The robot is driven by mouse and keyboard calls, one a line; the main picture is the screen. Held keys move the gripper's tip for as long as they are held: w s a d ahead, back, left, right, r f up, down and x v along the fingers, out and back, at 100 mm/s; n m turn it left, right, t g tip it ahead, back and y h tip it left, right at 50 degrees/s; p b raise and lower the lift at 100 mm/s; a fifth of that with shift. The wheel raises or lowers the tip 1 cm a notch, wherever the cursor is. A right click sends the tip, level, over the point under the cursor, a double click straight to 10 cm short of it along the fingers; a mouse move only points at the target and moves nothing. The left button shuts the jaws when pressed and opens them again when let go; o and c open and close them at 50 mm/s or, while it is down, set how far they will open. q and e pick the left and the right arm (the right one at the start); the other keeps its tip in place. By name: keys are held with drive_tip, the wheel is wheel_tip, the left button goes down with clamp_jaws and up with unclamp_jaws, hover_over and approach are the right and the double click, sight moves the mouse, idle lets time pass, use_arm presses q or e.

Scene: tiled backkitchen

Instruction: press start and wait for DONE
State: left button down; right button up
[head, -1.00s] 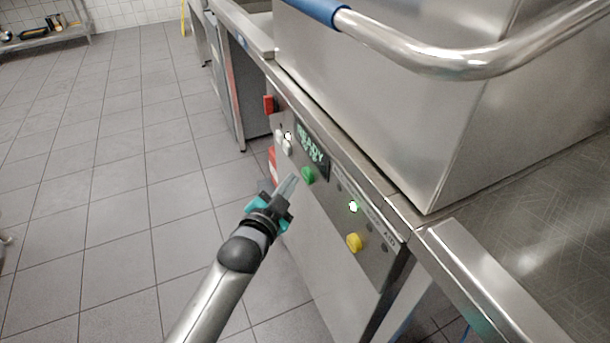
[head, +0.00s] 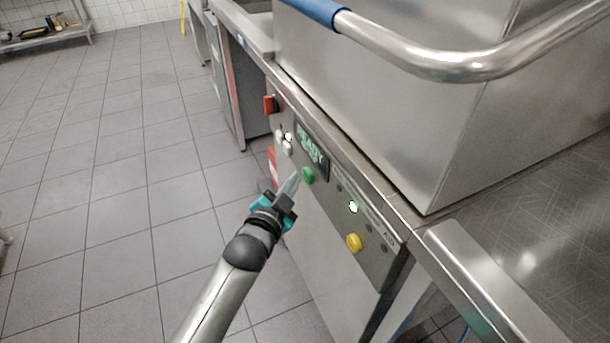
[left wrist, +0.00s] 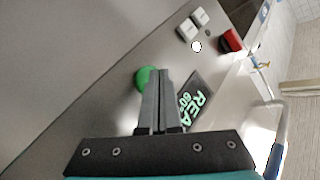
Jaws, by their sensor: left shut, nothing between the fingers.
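The dishwasher's front panel (head: 325,205) carries a round green button (head: 308,175) below a small dark display (head: 312,150). The display reads READY, with a second line too small to read surely. My left gripper (head: 292,183) is shut and empty, its fingertips just left of the green button. In the left wrist view the shut fingers (left wrist: 161,75) partly cover the green button (left wrist: 145,78), and the display (left wrist: 196,100) lies beside them. I cannot tell whether the fingertips touch the button. My right gripper is not in view.
A red switch (head: 269,104) and white switches (head: 284,143) are further up. The hood's steel handle (head: 450,62) juts out above. Tiled floor (head: 110,180) on the left is clear.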

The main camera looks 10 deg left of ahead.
use_arm(q)
drive_tip(key=shift+w+d, duration=0.25)
drive_tip(key=shift+d, duration=0.15)
idle(0.8)
drive_tip(key=shift+s+a+p, duration=0.5)
drive_tip(key=shift+a+p, duration=0.1)
drive_tip(key=shift+a, duration=0.15)
drive_tip(key=s+a+p, duration=0.1)
drive_tip(key=a, duration=0.1)
drive_tip(key=s+a+p, duration=0.1)
drive_tip(key=a, duration=0.1)
drive_tip(key=shift+s, duration=0.4)
idle(0.5)
